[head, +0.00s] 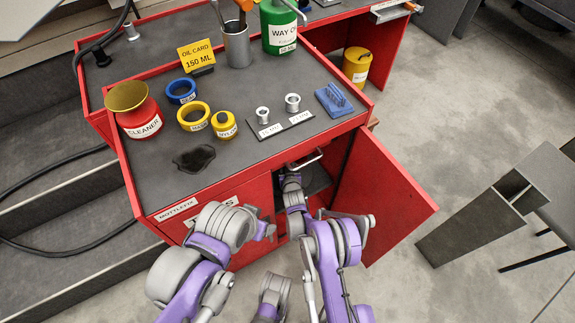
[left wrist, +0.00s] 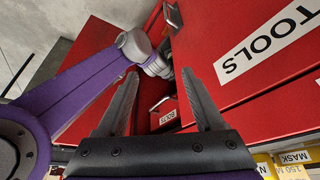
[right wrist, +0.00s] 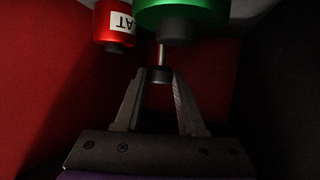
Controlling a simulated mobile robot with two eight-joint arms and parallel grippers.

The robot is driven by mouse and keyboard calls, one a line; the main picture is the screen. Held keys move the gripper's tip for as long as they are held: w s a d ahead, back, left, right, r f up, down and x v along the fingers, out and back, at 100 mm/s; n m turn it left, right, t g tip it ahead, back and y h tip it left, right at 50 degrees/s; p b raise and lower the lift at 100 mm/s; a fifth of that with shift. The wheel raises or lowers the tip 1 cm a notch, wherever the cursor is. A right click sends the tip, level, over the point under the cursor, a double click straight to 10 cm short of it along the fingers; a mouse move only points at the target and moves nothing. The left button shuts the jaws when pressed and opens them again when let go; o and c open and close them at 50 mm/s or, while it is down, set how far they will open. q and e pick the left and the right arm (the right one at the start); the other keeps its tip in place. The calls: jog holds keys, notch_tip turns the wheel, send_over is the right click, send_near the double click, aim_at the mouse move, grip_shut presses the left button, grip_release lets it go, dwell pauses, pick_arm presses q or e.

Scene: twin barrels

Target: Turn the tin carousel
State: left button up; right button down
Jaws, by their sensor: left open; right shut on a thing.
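Inside the red cabinet, the right wrist view shows a green tin (right wrist: 182,14) and a red labelled tin (right wrist: 115,25) side by side. They appear to be tins of the carousel; its base is not clear. A thin metal rod with a dark knob (right wrist: 159,75) shows below the green tin. My right gripper (right wrist: 160,78) is shut on this knob. In the head view my right arm reaches into the cabinet opening, and its fingertips are hidden. My left gripper (left wrist: 160,74) is open and empty outside the cabinet front, near my right arm.
The cabinet door (head: 383,195) stands open to the right. The cabinet's walls (right wrist: 40,90) are close around my right gripper. A drawer front with a TOOLS label (left wrist: 262,45) is beside my left gripper. Rings, a card and containers stand on the grey top (head: 240,140).

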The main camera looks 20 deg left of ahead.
jog(key=c, duration=0.5)
grip_release()
jog(key=p+v, duration=0.1)
jog(key=v, duration=1)
